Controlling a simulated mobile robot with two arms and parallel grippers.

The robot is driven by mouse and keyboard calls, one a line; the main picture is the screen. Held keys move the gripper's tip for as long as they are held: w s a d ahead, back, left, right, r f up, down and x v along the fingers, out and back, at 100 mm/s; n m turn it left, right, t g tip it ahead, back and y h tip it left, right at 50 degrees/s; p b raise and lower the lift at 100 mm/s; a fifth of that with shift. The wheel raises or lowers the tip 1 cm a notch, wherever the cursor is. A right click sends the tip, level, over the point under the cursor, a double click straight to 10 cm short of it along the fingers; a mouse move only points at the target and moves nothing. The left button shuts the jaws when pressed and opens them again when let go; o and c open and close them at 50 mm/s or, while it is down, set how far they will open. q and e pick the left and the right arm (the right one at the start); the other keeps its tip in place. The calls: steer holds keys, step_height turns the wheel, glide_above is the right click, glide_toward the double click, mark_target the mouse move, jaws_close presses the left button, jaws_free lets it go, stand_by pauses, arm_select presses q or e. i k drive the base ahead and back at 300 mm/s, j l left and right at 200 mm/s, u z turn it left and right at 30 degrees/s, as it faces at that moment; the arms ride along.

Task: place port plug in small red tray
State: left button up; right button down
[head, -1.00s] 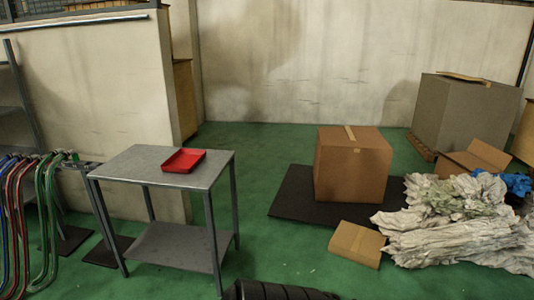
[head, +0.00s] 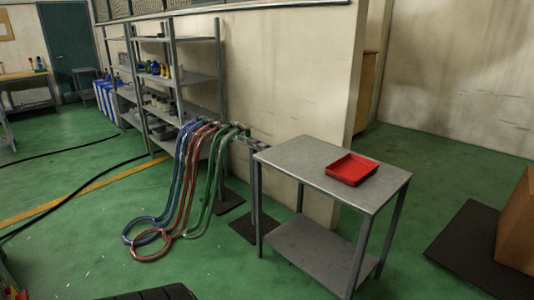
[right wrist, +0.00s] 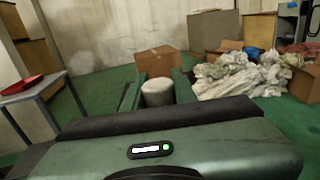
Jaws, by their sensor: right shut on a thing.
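The small red tray (head: 352,169) lies on the top of a grey two-level table (head: 300,157) in the head view. It looks empty. It also shows at the left edge of the right wrist view (right wrist: 22,85). My right gripper (right wrist: 157,88) is shut on the port plug (right wrist: 157,93), a pale grey, roughly cylindrical piece between its two green fingers. The gripper is apart from the table, which stands to its left in the wrist view. Neither gripper shows in the head view.
Blue, red and green hoses (head: 185,180) hang from a rack left of the table and coil on the floor. Metal shelves (head: 172,75) stand behind. A cardboard box (head: 517,230) stands on a dark mat (head: 465,245) at right. Green floor in front of the table is mostly clear.

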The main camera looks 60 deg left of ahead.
mark_target(352, 169)
steer(key=i+j+u, duration=0.7)
steer(key=i+u, duration=0.75)
steer(key=i+l, duration=0.1)
steer(key=i, duration=0.85)
